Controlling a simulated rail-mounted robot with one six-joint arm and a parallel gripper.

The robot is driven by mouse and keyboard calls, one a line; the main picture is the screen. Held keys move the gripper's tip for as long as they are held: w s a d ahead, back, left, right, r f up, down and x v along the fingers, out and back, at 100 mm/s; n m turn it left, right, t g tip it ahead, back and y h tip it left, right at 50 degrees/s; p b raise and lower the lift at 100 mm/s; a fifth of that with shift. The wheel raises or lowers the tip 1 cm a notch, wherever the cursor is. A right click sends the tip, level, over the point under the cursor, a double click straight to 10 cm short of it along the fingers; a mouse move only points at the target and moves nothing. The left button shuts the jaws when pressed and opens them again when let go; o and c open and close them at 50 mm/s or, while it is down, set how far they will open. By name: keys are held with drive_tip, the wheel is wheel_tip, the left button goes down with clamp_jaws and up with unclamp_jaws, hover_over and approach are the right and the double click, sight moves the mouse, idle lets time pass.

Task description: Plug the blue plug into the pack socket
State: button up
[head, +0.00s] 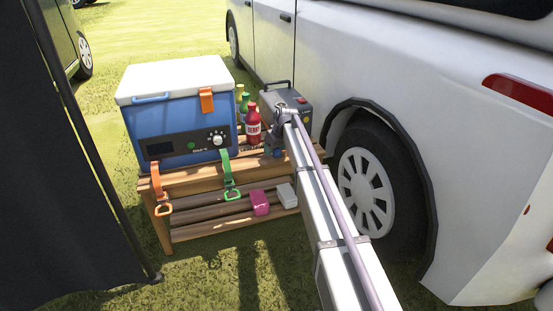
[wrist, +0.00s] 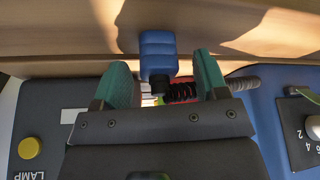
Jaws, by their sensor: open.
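The blue plug (wrist: 157,48) shows in the wrist view at upper middle, against the wooden shelf. Its dark lower end meets a black coiled cord (wrist: 182,91). My gripper (wrist: 160,65) is open, with one green fingertip on each side of the plug and a gap on both sides. In the head view the arm's end reaches over the shelf in front of the grey power pack (head: 293,99); the jaws are too small there to read. I cannot make out the pack socket.
A blue cooler (head: 172,119) with a white lid stands on the wooden shelf (head: 190,182), left of the bottles (head: 252,122). A pink box (head: 259,203) and a white box (head: 287,195) lie on the lower shelf. A white van (head: 420,95) closes off the right.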

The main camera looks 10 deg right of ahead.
drive_tip(key=shift+w+a+f, duration=0.1)
drive_tip(key=shift+f, duration=0.2)
drive_tip(key=shift+c, duration=0.4)
drive_tip(key=c, duration=0.9)
